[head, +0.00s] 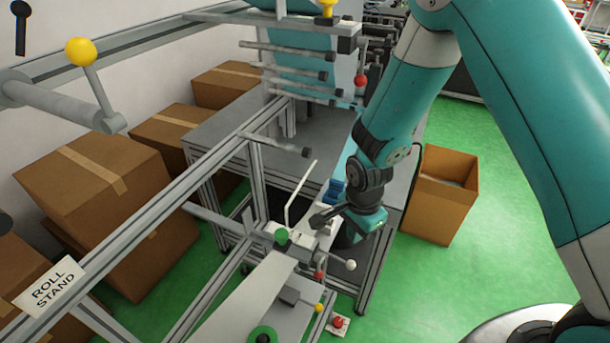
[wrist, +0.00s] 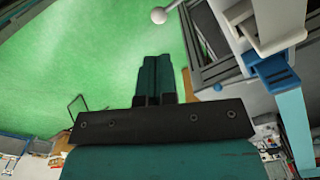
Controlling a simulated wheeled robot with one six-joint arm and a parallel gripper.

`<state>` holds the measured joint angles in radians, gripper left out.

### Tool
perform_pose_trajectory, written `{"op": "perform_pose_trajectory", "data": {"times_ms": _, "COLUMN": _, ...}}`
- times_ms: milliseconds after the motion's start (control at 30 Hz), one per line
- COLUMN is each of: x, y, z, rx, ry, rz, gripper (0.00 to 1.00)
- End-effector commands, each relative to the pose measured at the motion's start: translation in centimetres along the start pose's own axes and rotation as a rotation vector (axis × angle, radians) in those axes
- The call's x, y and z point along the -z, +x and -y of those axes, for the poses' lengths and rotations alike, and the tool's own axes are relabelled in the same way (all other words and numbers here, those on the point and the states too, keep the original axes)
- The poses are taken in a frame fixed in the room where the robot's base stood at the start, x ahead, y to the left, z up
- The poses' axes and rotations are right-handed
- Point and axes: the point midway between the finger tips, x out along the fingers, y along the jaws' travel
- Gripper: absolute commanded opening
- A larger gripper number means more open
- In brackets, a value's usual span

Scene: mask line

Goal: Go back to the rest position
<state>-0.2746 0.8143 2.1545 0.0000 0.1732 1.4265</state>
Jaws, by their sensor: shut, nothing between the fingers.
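My gripper (wrist: 156,60) shows in the wrist view as two teal fingers pressed together, with nothing between them. The green floor lies beyond its tips. In the head view my teal arm reaches down from the upper right, and its wrist end is low beside the machine's grey frame. The fingers cannot be made out clearly there. A blue block (head: 333,191) on the machine is close to the wrist; in the wrist view a blue part (wrist: 273,72) is to the right of the fingers, apart from them.
A white-knobbed lever (head: 350,265) stands close to my wrist; its white ball (wrist: 159,15) is ahead of the fingers. A red knob (head: 360,81) and grey rollers (head: 290,72) are left of my arm. An open cardboard box (head: 440,205) stands right, with clear green floor (head: 500,255) around it.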

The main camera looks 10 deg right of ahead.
Motion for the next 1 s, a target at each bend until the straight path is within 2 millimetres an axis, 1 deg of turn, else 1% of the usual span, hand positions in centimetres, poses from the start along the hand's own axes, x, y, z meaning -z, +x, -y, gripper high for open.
{"op": "perform_pose_trajectory", "data": {"times_ms": 100, "x": 0.0, "y": -0.1, "z": 0.0, "rx": 0.002, "ry": -0.006, "rz": 0.002, "gripper": 0.0}}
{"op": "perform_pose_trajectory", "data": {"times_ms": 167, "x": -0.2, "y": -0.7, "z": 0.1, "rx": 0.01, "ry": -0.033, "rz": 0.009, "gripper": 0.0}}
{"op": "perform_pose_trajectory", "data": {"times_ms": 267, "x": -1.1, "y": -2.6, "z": 0.2, "rx": 0.034, "ry": -0.143, "rz": 0.038, "gripper": 0.0}}
{"op": "perform_pose_trajectory", "data": {"times_ms": 367, "x": -2.6, "y": -6.0, "z": -0.4, "rx": 0.078, "ry": -0.344, "rz": 0.083, "gripper": 0.0}}
{"op": "perform_pose_trajectory", "data": {"times_ms": 400, "x": -3.4, "y": -7.5, "z": -0.9, "rx": 0.1, "ry": -0.442, "rz": 0.1, "gripper": 0.0}}
{"op": "perform_pose_trajectory", "data": {"times_ms": 467, "x": -4.5, "y": -9.7, "z": -2.0, "rx": 0.136, "ry": -0.598, "rz": 0.123, "gripper": 0.0}}
{"op": "perform_pose_trajectory", "data": {"times_ms": 500, "x": -5.3, "y": -11.1, "z": -2.9, "rx": 0.161, "ry": -0.703, "rz": 0.136, "gripper": 0.0}}
{"op": "perform_pose_trajectory", "data": {"times_ms": 567, "x": -6.4, "y": -12.9, "z": -4.4, "rx": 0.199, "ry": -0.865, "rz": 0.149, "gripper": 0.0}}
{"op": "perform_pose_trajectory", "data": {"times_ms": 600, "x": -7.2, "y": -14.1, "z": -5.5, "rx": 0.227, "ry": -0.974, "rz": 0.154, "gripper": 0.0}}
{"op": "perform_pose_trajectory", "data": {"times_ms": 667, "x": -8.2, "y": -15.5, "z": -7.3, "rx": 0.267, "ry": -1.135, "rz": 0.156, "gripper": 0.0}}
{"op": "perform_pose_trajectory", "data": {"times_ms": 700, "x": -8.9, "y": -16.3, "z": -8.6, "rx": 0.291, "ry": -1.237, "rz": 0.154, "gripper": 0.0}}
{"op": "perform_pose_trajectory", "data": {"times_ms": 800, "x": -10.2, "y": -17.6, "z": -11.4, "rx": 0.343, "ry": -1.461, "rz": 0.141, "gripper": 0.0}}
{"op": "perform_pose_trajectory", "data": {"times_ms": 900, "x": -11.1, "y": -18.4, "z": -13.5, "rx": 0.378, "ry": -1.622, "rz": 0.124, "gripper": 0.0}}
{"op": "perform_pose_trajectory", "data": {"times_ms": 1000, "x": -11.6, "y": -18.8, "z": -14.7, "rx": 0.396, "ry": -1.715, "rz": 0.113, "gripper": 0.0}}
